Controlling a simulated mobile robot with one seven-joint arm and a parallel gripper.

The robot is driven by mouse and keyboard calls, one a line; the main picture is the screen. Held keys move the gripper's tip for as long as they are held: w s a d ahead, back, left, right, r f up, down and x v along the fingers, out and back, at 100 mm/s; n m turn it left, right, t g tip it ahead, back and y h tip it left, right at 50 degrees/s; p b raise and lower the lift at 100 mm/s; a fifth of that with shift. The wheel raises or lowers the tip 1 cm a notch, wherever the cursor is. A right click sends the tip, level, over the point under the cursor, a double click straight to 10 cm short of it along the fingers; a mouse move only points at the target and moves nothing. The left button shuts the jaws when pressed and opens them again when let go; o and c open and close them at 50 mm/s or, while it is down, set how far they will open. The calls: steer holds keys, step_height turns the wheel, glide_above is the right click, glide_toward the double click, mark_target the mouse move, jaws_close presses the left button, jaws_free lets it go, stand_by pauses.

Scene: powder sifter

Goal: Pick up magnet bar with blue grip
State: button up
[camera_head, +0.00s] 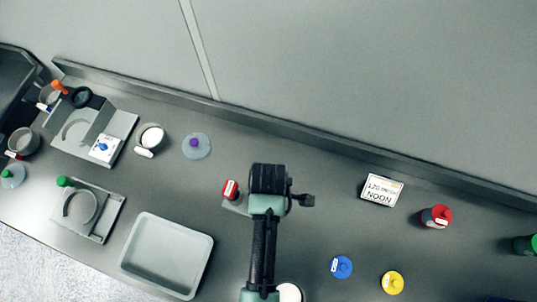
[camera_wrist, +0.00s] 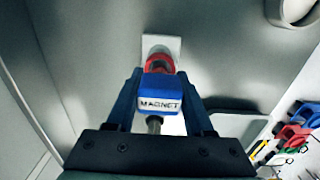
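In the wrist view, the magnet bar's blue grip (camera_wrist: 158,94), with a white label reading MAGNET, sits between the two blue fingers of my gripper (camera_wrist: 160,88). The fingers are apart, one on each side of the grip. I cannot tell whether they touch it. A short metal part shows just below the grip. In the head view, my gripper (camera_head: 268,180) hides the blue grip from above.
A red piece (camera_wrist: 160,62) is right beyond the grip, also visible left of my gripper in the head view (camera_head: 231,189). A grey tray (camera_head: 168,254) stands front left. A sign (camera_head: 381,189) and red, blue (camera_head: 341,267) and yellow (camera_head: 392,282) containers stand right. A wall ledge bounds the back.

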jaws_close()
steer(key=shift+r, duration=0.1)
